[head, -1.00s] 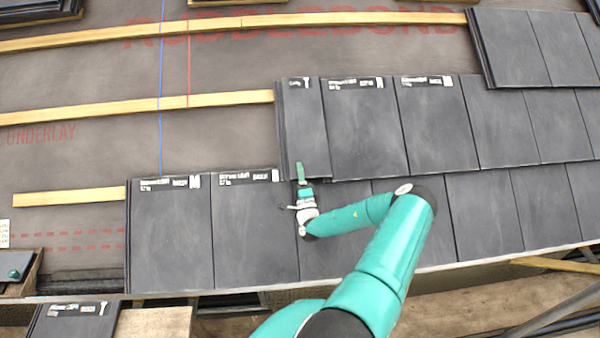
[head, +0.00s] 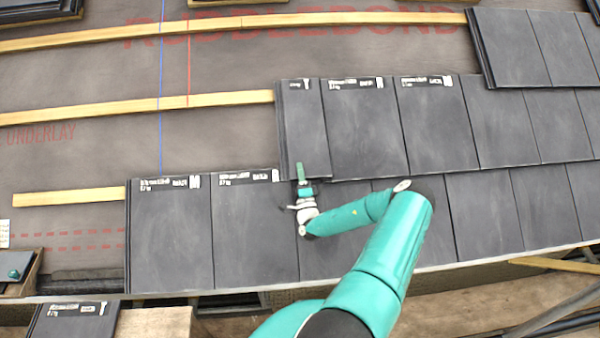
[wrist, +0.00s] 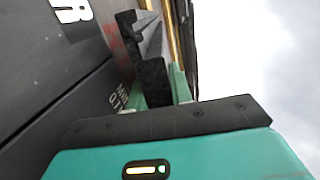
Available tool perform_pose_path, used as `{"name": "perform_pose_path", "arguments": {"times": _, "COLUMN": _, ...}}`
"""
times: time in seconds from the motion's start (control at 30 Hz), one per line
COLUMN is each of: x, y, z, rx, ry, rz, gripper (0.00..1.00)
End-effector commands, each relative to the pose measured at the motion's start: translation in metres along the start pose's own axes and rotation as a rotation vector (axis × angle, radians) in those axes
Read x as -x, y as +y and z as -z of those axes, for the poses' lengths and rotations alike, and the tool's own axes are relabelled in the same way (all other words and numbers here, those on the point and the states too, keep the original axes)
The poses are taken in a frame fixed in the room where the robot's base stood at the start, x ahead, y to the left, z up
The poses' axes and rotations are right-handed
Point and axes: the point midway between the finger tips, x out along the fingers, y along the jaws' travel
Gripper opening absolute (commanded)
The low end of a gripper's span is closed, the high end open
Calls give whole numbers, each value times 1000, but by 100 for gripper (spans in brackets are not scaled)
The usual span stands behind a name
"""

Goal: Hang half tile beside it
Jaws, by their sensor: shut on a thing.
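The half tile (head: 303,132) is a narrow dark grey tile with a white label at its top. It lies at the left end of the second course, beside a full-width tile (head: 365,130). Its upper edge is at the batten's (head: 130,105) right visible end. My gripper (head: 301,180) is at the half tile's lower edge and is shut on it. In the wrist view my green fingers (wrist: 165,88) stand either side of the tile's dark profiled edge (wrist: 153,75). Whether the tile bears fully on the batten is hidden.
The lower course ends at the left with labelled tiles (head: 168,235). Bare underlay (head: 70,150) with blue and red lines lies left of the half tile. More tiles (head: 510,45) lie at upper right. A tile (head: 75,322) shows below the eaves at lower left.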

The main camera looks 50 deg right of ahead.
Motion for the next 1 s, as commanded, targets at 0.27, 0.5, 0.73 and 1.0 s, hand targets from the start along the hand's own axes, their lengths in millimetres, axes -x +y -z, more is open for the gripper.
{"name": "perform_pose_path", "arguments": {"times": 0.27, "x": -1, "y": -1, "z": 0, "rx": 1, "ry": 0, "rz": 3, "gripper": 0}}
{"name": "perform_pose_path", "arguments": {"times": 0.5, "x": 3, "y": 0, "z": 0, "rx": 1, "ry": 0, "rz": 3, "gripper": 0}}
{"name": "perform_pose_path", "arguments": {"times": 0.73, "x": 3, "y": 0, "z": 0, "rx": 1, "ry": 0, "rz": 3, "gripper": 47}}
{"name": "perform_pose_path", "arguments": {"times": 1.0, "x": 6, "y": 1, "z": 0, "rx": 0, "ry": 0, "rz": -1, "gripper": 47}}
